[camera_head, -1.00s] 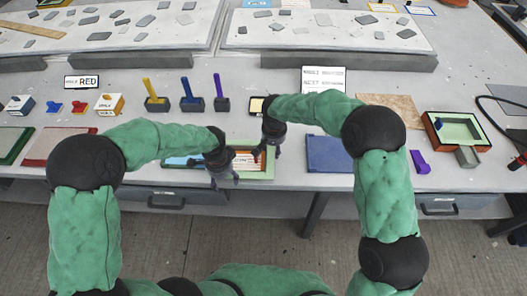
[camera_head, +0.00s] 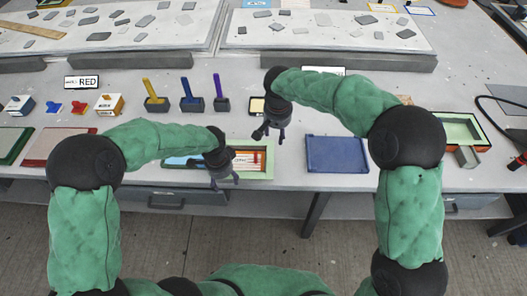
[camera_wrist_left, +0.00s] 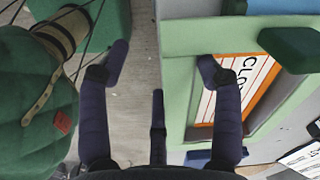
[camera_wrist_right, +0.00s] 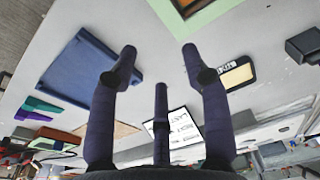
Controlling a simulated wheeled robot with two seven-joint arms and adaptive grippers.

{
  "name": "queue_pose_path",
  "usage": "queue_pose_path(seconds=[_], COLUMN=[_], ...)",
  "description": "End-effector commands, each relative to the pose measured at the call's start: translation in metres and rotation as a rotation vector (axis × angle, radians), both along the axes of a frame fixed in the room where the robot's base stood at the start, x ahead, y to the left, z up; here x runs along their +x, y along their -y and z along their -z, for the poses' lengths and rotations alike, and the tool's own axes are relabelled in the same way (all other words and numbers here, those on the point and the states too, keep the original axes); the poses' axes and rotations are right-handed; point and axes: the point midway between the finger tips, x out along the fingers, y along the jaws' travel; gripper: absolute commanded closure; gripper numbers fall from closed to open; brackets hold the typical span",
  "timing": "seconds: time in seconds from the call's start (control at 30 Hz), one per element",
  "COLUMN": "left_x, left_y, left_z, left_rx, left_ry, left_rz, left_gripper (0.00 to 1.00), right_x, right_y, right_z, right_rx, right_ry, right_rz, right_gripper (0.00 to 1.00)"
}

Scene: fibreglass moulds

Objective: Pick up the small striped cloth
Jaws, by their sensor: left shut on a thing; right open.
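A green-rimmed tray (camera_head: 267,150) lies at the table's front edge. In it is an orange-framed area with a white, red-striped piece (camera_head: 245,161). It also shows in the left wrist view (camera_wrist_left: 238,75) beside printed letters, partly covered by a finger. I cannot tell cloth from printed card there. My left gripper (camera_head: 224,184) is at the tray's front side, its fingers astride the green wall (camera_wrist_left: 178,100) and shut on it. My right gripper (camera_head: 270,133) is open and empty above the table behind the tray's right end; its fingers are spread in the right wrist view (camera_wrist_right: 160,55).
A blue mat or tray (camera_head: 337,154) lies right of the green tray. Behind stand holders with a yellow tool (camera_head: 150,88), a blue one (camera_head: 187,86) and a purple one (camera_head: 218,87). A small black-framed item (camera_head: 256,105) lies behind the right gripper. The table's front edge is close.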

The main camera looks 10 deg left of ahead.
Motion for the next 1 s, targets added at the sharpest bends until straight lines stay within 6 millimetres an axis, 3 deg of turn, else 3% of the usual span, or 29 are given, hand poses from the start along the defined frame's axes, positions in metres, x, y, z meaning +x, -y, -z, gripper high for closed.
queue_pose_path(seconds=[0.03,0.37,0.73,1.0], left_x=[0.000,0.000,0.000,0.000], left_y=[-0.022,-0.022,-0.022,-0.022], left_z=[-0.004,-0.004,-0.004,-0.004], left_rx=[0.025,0.025,0.025,0.025], left_ry=[-0.013,-0.013,-0.013,-0.013], left_rz=[-0.063,-0.062,-0.063,-0.063], left_gripper=[0.77,0.77,0.77,0.77], right_x=[-0.001,0.005,0.011,0.013], right_y=[0.000,-0.014,-0.013,-0.013], right_z=[-0.004,-0.015,0.037,0.053], right_rx=[0.000,0.001,0.000,0.000], right_ry=[0.000,0.000,-0.003,-0.001], right_rz=[0.000,-0.001,0.001,0.000], right_gripper=[0.52,0.52,0.52,0.52])
